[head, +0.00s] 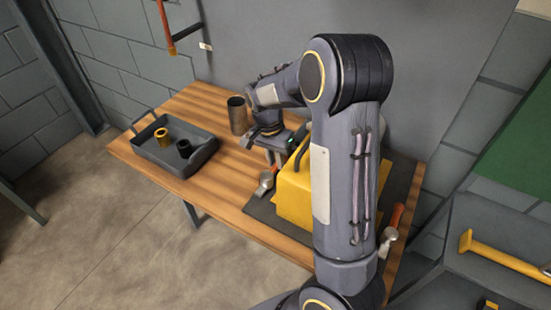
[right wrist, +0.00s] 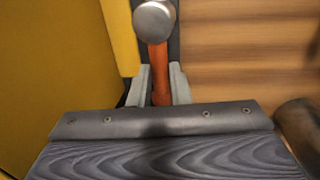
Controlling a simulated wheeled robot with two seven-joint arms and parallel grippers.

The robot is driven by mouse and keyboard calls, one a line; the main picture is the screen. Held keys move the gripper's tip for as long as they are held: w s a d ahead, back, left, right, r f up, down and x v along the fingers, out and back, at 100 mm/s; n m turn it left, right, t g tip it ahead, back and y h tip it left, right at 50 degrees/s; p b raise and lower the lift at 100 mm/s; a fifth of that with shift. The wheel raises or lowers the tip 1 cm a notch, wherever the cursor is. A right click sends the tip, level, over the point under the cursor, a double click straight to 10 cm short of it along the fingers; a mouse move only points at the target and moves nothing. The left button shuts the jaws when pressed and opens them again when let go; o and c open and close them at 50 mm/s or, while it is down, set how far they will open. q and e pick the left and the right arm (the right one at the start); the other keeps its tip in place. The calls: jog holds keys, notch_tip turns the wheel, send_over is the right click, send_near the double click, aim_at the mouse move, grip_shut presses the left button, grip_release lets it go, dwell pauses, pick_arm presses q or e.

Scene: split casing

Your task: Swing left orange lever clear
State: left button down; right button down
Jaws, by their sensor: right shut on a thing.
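The yellow casing (head: 292,198) stands on a dark mat on the wooden table, partly hidden behind my right arm. The left orange lever (head: 266,183) is at the casing's left side, its rounded grey metal end low near the mat. In the right wrist view the lever's orange shaft (right wrist: 159,72) runs between the two grey fingers of my right gripper (right wrist: 159,88), and its grey end (right wrist: 154,20) points away. The right gripper is shut on this shaft beside the casing's yellow wall. A right orange lever (head: 397,215) shows on the casing's far side. My left gripper is out of view.
A grey tray (head: 148,152) on the table's left holds a yellow ring (head: 161,136) and a black ring (head: 184,148). A metal cup (head: 237,115) stands close behind my right gripper. The wood between tray and mat is clear.

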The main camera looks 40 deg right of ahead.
jog(key=c, duration=1.3)
grip_release()
jog(key=shift+c, duration=0.2)
notch_tip(320, 180, up, 8)
jog(key=w, duration=0.1)
jog(key=shift+a, duration=0.2)
